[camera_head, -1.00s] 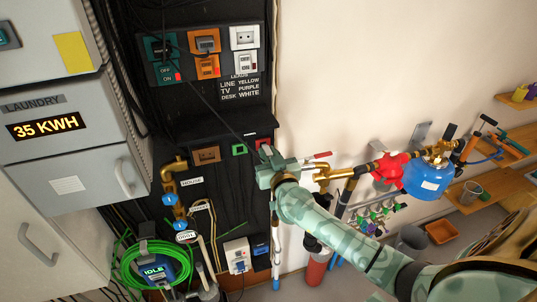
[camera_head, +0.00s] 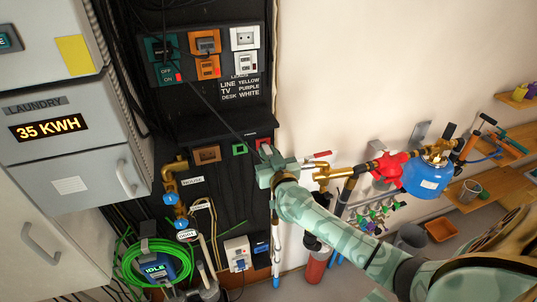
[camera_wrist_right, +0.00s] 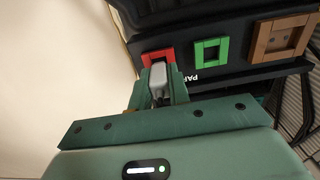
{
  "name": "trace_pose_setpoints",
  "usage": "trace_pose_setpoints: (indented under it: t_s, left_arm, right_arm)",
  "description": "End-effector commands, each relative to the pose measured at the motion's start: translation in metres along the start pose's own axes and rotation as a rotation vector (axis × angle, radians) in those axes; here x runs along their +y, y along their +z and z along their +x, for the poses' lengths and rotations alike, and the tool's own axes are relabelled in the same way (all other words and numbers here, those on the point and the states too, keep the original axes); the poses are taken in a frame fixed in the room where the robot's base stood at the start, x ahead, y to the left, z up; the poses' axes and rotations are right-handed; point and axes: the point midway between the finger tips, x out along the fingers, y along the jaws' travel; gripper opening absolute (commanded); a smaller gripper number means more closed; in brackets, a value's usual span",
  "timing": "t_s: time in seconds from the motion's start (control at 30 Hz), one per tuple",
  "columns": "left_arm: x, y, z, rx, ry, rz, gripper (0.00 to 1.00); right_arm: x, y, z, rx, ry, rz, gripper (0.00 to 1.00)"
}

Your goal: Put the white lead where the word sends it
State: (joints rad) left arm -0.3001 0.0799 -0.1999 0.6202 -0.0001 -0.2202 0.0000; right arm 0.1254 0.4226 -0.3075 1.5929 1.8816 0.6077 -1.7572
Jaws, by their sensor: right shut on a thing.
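My right gripper (camera_head: 267,154) is at the red-framed socket (camera_head: 263,142) on the dark panel. In the right wrist view the gripper (camera_wrist_right: 158,97) is shut on a pale grey-white plug (camera_wrist_right: 158,74). The plug's far end overlaps the red frame (camera_wrist_right: 157,56); I cannot tell whether it is seated. A sign (camera_head: 240,86) lists LINE YELLOW, TV PURPLE, DESK WHITE. A green-framed socket (camera_head: 240,149) and a brown-framed socket (camera_head: 206,154) sit left of the red one. A dark lead (camera_head: 215,108) runs from the upper sockets towards the gripper. My left gripper is out of view.
Upper sockets in teal (camera_head: 161,47), orange (camera_head: 207,42) and white (camera_head: 244,38) sit above the sign. Brass pipework with a red valve (camera_head: 389,167) and blue tank (camera_head: 427,177) is right of the gripper. A green coiled hose (camera_head: 140,262) hangs lower left.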

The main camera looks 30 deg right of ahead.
Motion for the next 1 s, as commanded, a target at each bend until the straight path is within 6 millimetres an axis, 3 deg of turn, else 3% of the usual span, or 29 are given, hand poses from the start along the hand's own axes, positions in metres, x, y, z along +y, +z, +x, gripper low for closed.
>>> trace_pose_setpoints:
  t_s: [0.93,0.97,1.0]
  left_arm:
    - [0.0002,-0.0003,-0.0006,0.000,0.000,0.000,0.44]
    - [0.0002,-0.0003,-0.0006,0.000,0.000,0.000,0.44]
    - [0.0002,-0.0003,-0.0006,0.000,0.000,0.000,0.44]
  right_arm:
    - [-0.0002,0.0003,0.0099,0.000,0.000,0.000,0.00]
    - [-0.0002,0.0003,0.0098,0.000,0.000,0.000,0.21]
    - [-0.0002,0.0004,0.0098,0.000,0.000,0.000,0.32]
